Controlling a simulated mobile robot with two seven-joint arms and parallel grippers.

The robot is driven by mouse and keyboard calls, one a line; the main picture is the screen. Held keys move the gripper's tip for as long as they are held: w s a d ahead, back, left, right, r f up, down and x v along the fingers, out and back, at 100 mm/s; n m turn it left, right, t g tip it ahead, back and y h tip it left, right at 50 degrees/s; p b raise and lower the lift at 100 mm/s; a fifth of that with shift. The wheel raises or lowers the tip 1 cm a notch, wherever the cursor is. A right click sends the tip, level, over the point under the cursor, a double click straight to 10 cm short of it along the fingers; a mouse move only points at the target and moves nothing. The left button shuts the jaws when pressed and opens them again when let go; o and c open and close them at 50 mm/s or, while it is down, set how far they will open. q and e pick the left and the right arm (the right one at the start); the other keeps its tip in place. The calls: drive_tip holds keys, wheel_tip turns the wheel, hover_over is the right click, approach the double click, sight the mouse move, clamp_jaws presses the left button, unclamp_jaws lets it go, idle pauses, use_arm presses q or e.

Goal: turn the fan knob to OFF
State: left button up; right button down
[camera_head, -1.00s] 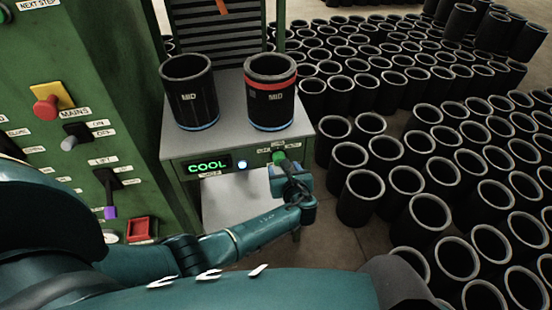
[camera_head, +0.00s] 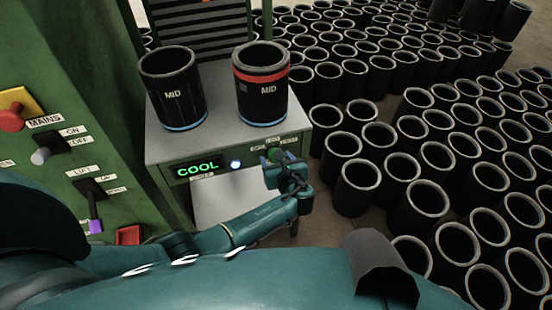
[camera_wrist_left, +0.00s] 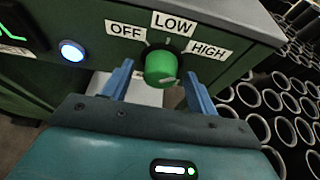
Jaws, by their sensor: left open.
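The green fan knob (camera_wrist_left: 161,67) sits on the green front panel below the labels OFF (camera_wrist_left: 126,31), LOW (camera_wrist_left: 173,24) and HIGH (camera_wrist_left: 209,49). I cannot tell for sure which label it points to. My left gripper (camera_wrist_left: 158,69) is open, with one blue finger on each side of the knob; I cannot tell whether they touch it. In the head view the knob (camera_head: 274,155) shows just beyond my left gripper (camera_head: 281,168), which partly hides it. My right gripper is not in view.
A display reading COOL (camera_head: 198,166) and a lit button (camera_head: 235,163) are left of the knob. Two black sleeves marked MID (camera_head: 173,97) (camera_head: 262,92) stand on the grey tabletop (camera_head: 218,75). Many sleeves crowd the floor at right. A green control cabinet (camera_head: 95,60) stands at left.

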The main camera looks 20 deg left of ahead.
use_arm(q)
drive_tip(key=c, duration=1)
